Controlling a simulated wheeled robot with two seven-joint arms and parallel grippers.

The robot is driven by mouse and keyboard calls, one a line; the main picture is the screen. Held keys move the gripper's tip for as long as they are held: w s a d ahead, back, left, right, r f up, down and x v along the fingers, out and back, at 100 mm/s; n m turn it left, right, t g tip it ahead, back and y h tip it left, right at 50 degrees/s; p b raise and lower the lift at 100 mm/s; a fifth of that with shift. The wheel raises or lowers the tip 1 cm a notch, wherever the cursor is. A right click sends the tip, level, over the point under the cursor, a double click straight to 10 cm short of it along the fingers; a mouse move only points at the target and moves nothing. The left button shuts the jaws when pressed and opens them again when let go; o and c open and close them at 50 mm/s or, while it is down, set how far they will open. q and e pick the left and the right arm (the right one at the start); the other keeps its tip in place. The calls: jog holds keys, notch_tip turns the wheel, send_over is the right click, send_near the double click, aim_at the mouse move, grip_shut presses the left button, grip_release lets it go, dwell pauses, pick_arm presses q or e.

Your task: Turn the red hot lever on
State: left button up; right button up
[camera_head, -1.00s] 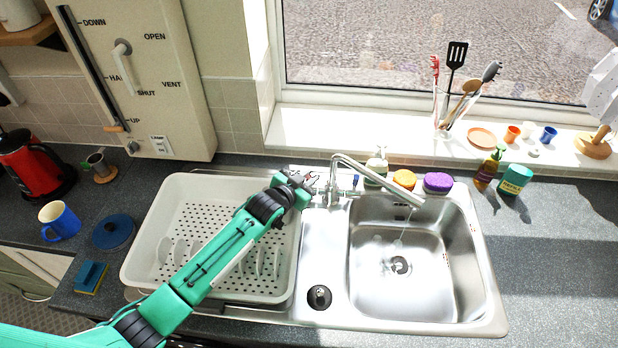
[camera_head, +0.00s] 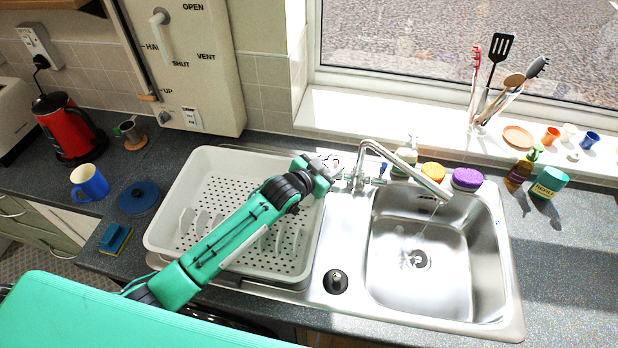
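The chrome tap (camera_head: 398,167) stands behind the sink, its spout angled over the basin with a thin stream of water below it. The red hot lever is too small or hidden to make out; it may be behind my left gripper. A blue-marked lever (camera_head: 381,172) shows on the tap's right side. My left gripper (camera_head: 331,163) is at the left side of the tap base, above the back right corner of the drying rack. Its fingers are small and partly blend with the bright sill, so I cannot tell their opening. My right gripper is not in view.
A white drying rack (camera_head: 176,218) lies under my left arm. The steel sink (camera_head: 500,270) is to its right. A soap bottle (camera_head: 408,152), an orange sponge (camera_head: 433,173) and a purple sponge (camera_head: 467,179) stand right of the tap. The right counter front is clear.

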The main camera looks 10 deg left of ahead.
pick_arm(q)
jog(key=b+v, duration=0.3)
jog(key=v, duration=0.8)
jog(key=shift+c, duration=0.2)
